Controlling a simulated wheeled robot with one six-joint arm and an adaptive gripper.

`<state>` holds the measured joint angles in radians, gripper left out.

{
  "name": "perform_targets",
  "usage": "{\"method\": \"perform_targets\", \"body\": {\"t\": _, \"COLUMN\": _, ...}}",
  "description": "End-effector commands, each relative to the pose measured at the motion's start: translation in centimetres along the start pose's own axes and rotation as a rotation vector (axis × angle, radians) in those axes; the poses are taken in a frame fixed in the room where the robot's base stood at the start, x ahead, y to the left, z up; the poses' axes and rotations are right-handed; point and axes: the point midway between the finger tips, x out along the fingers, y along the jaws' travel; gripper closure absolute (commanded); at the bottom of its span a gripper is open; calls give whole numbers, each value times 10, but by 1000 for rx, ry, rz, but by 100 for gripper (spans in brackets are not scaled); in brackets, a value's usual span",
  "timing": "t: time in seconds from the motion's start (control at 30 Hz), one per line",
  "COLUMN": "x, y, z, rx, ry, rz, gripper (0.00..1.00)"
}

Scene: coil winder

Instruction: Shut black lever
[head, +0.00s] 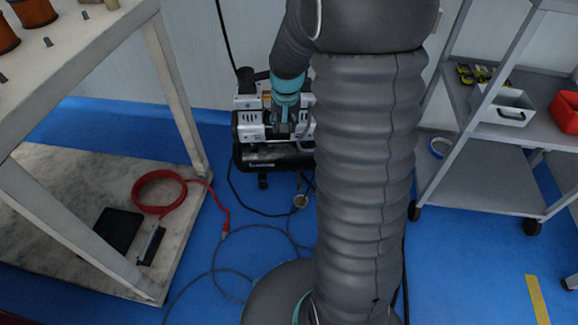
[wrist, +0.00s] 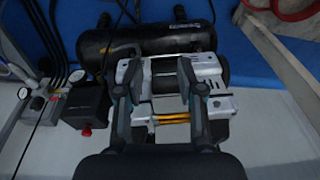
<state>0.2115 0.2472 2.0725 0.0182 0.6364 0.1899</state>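No black lever can be made out for certain in either view. The silver and black compressor (head: 250,125) stands on the floor against the wall in the head view. In the wrist view its black tank (wrist: 150,38) lies across the top, with silver motor parts below. A black box with a red knob (wrist: 87,131) sits at the left, beside hoses and gauges. My gripper (wrist: 162,78) is open, its two fingers apart over the silver motor part, with nothing seen held. Whether it touches the compressor cannot be told. It shows small over the compressor in the head view (head: 284,122).
A workbench (head: 178,100) stands at the left, with a red hose (head: 157,190) coiled on its lower shelf. A wheeled grey shelf cart (head: 480,185) stands at the right. A dark hose (head: 215,290) loops over the blue floor, which is otherwise clear nearby.

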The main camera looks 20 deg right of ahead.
Motion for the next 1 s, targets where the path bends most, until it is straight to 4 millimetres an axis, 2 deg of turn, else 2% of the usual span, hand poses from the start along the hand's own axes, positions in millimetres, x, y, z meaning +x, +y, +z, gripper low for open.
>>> {"method": "perform_targets", "body": {"t": 0.03, "x": 25, "y": 5, "z": -6, "rx": 24, "ry": -22, "rz": 7, "gripper": 62}}
{"method": "perform_targets", "body": {"t": 0.2, "x": 95, "y": 22, "z": -24, "rx": 96, "ry": -72, "rz": 23, "gripper": 62}}
{"method": "perform_targets", "body": {"t": 0.4, "x": 178, "y": 44, "z": -30, "rx": 177, "ry": -127, "rz": 42, "gripper": 62}}
{"method": "perform_targets", "body": {"t": 0.5, "x": 212, "y": 53, "z": -29, "rx": 209, "ry": -148, "rz": 49, "gripper": 62}}
{"method": "perform_targets", "body": {"t": 0.63, "x": 239, "y": 61, "z": -26, "rx": 235, "ry": -163, "rz": 54, "gripper": 62}}
{"method": "perform_targets", "body": {"t": 1.0, "x": 278, "y": 66, "z": -19, "rx": 249, "ry": -175, "rz": 58, "gripper": 62}}
